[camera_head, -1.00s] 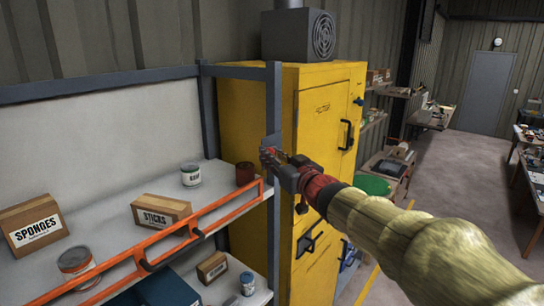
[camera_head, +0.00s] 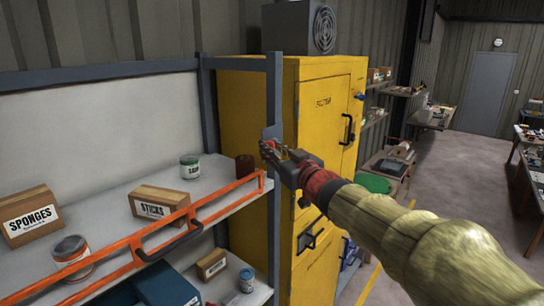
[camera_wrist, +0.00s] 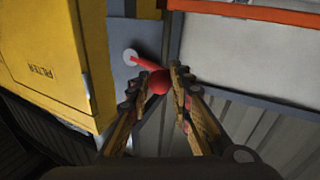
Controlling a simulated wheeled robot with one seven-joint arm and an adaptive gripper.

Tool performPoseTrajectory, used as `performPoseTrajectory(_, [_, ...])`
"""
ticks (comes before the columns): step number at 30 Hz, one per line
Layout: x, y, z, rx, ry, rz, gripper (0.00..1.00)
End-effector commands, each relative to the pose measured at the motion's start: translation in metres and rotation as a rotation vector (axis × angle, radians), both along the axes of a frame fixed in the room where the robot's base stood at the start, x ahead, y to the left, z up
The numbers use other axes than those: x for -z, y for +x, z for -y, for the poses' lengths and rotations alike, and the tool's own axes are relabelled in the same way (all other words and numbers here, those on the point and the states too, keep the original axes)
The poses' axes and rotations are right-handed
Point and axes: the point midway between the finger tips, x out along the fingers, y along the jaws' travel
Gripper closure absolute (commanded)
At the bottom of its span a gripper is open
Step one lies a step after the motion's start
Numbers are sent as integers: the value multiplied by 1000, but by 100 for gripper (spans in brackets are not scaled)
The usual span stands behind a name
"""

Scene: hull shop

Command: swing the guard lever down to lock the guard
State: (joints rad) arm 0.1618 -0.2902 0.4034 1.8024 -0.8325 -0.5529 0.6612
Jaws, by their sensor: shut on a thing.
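The guard lever is a red rod with a round red knob (camera_wrist: 158,82), seen in the wrist view. Its rod runs up and left to a pale round pivot (camera_wrist: 130,57) on a grey plate. My gripper (camera_wrist: 171,76) is shut on the knob, with one finger on each side. In the head view my gripper (camera_head: 268,150) is at the shelf's right front post, and the lever is mostly hidden behind it. The orange guard (camera_head: 155,228) runs along the shelf's front edge and carries a dark curved handle (camera_head: 172,248).
A yellow cabinet (camera_head: 255,120) stands close behind the post. The shelf (camera_head: 105,215) holds a SPONGES box (camera_head: 30,217), a STICKS box (camera_head: 160,203) and several cans. Open floor (camera_head: 440,185) lies to the right.

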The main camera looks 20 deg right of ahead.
Motion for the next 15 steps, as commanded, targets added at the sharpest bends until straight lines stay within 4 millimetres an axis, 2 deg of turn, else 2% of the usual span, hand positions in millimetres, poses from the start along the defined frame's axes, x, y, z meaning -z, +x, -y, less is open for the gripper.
performPoseTrajectory(1, [9,0,0,1,-21,19,100])
performPoseTrajectory(15, [32,0,0,1,-283,208,100])
